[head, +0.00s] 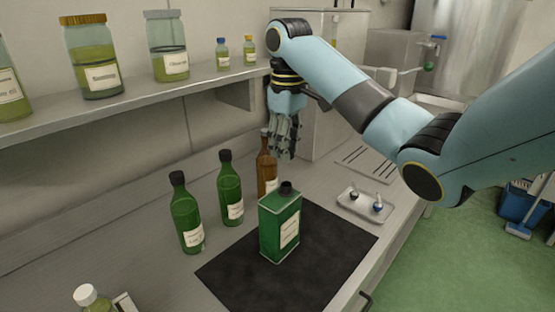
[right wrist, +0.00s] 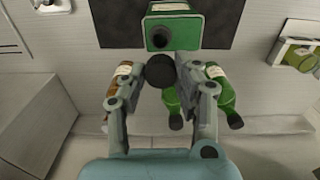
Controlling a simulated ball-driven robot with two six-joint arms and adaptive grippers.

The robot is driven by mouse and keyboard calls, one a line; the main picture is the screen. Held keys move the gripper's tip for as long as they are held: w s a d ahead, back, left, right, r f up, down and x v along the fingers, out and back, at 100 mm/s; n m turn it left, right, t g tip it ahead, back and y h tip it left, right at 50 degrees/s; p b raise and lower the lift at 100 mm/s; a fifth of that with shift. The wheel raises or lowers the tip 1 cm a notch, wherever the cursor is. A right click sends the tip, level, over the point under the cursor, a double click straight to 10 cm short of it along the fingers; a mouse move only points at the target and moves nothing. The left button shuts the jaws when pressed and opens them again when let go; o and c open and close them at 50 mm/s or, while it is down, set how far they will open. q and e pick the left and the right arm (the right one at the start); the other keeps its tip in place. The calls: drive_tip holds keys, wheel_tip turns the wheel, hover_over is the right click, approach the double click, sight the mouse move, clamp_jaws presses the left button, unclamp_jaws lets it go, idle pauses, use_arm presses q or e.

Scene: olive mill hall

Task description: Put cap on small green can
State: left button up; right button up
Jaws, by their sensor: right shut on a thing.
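The small green can (head: 279,228) stands upright on a black mat (head: 325,262), its short dark neck (head: 286,188) pointing up. In the right wrist view the can (right wrist: 184,24) shows from above with its round mouth (right wrist: 159,38). My right gripper (head: 284,150) hangs fingers down above and slightly behind the can. In the right wrist view it is shut on a round black cap (right wrist: 160,71), held between the fingertips. The cap appears beside the mouth and apart from the can in the head view. My left gripper is not in view.
Two green bottles (head: 187,220) (head: 231,190) stand left of the can, and a brown bottle (head: 264,173) stands behind it. A small tray (head: 363,206) with two little items lies to the right. A shelf (head: 130,100) holds several jars.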

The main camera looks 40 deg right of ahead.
sight(287, 184)
drive_tip(key=shift+f, duration=3.2)
drive_tip(key=shift+f, duration=1.15)
idle(0.9)
drive_tip(key=o, duration=1)
drive_tip(key=shift+c, duration=0.9)
